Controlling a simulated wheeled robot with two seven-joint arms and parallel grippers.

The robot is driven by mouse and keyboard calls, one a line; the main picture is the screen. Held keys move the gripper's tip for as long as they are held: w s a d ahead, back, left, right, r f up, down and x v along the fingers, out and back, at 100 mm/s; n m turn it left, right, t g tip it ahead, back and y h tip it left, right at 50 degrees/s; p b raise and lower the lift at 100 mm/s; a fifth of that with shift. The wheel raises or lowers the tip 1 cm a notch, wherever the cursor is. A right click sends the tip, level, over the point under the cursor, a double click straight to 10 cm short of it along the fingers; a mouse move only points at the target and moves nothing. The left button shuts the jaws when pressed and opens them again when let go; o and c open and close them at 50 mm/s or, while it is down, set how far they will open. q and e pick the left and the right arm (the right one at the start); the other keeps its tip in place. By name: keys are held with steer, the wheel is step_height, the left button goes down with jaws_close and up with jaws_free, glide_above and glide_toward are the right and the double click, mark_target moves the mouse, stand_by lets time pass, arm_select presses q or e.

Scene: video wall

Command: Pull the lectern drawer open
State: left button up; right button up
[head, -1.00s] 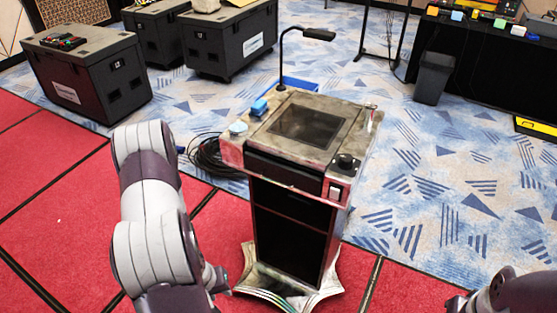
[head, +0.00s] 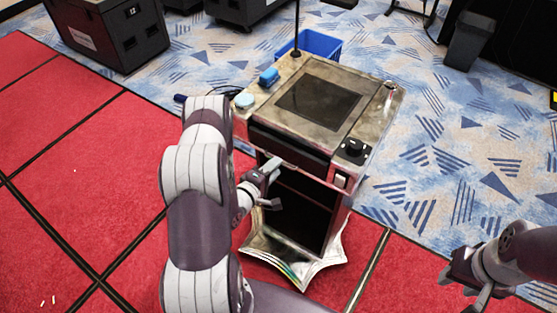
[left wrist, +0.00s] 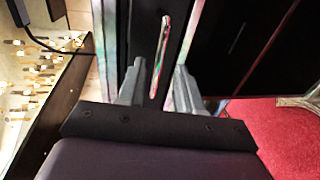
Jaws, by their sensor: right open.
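The lectern (head: 322,105) stands in front of me with a worn tan top. Its dark drawer front (head: 285,146) is just under the top, on the side facing me. My left gripper (head: 279,184) is open at this front side, close below the drawer front. In the left wrist view, the left gripper's two fingers (left wrist: 160,72) are apart, and a thin, shiny handle-like bar (left wrist: 163,45) on a dark panel lies between and beyond them. I cannot tell whether they touch it. My right gripper (head: 466,287) is open and empty at the lower right, away from the lectern.
Dark cases (head: 110,32) are at the back left.

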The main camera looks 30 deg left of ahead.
arm_select(q)
steer(key=shift+x, duration=1.2)
steer(key=shift+r, duration=0.1)
jaws_close()
stand_by(0.5)
